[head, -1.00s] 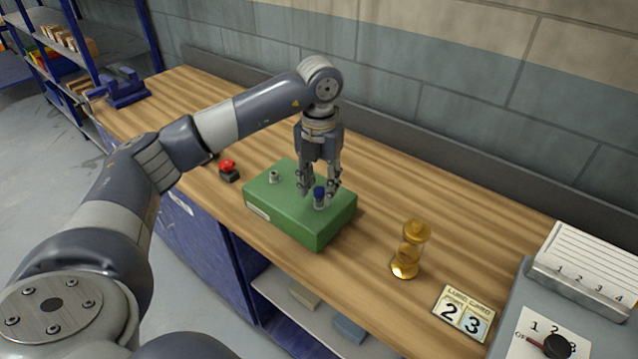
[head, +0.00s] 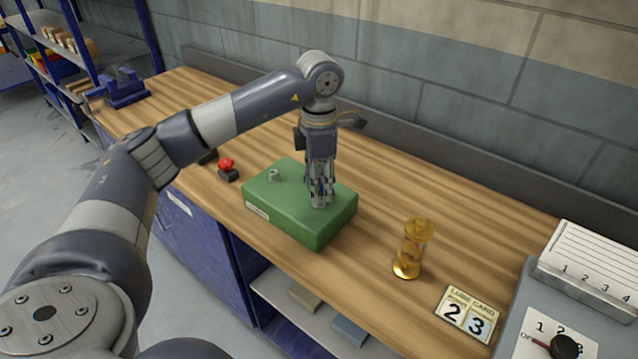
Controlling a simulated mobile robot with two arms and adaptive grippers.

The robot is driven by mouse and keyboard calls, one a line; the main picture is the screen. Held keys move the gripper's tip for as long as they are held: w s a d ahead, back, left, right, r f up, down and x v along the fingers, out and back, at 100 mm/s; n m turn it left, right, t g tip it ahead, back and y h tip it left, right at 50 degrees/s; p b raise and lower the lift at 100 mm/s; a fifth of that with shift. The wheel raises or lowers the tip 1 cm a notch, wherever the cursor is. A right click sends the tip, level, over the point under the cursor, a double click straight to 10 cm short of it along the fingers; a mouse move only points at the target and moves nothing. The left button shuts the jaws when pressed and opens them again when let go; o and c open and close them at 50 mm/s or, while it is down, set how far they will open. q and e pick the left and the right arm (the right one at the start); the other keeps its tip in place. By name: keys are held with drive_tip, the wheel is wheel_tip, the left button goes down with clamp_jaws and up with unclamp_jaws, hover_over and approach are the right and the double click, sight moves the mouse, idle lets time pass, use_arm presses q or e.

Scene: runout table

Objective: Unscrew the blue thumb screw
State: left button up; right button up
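The blue thumb screw (head: 317,190) stands on top of the green box (head: 290,222), towards its right end. Only bits of its blue head and its grey lower part show, as the fingers cover most of it. My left gripper (head: 321,190) points straight down at the screw, with its fingertips down at the screw's height. I see the fingers edge-on, one in front of the other, so I cannot tell whether they touch the screw. My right gripper is not in view.
A small grey fitting (head: 273,175) sits on the box's left part. A red button (head: 227,166) is left of the box. The wooden table (head: 400,180) behind is clear.

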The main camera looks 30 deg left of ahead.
use_arm(q)
drive_tip(key=m, duration=0.4)
drive_tip(key=m+b, duration=0.1)
drive_tip(key=m, duration=0.8)
drive_tip(key=shift+m+b, duration=0.4)
drive_tip(key=m, duration=0.5)
drive_tip(key=shift+c, duration=0.3)
clamp_jaws()
drive_tip(key=shift+n, duration=2.3)
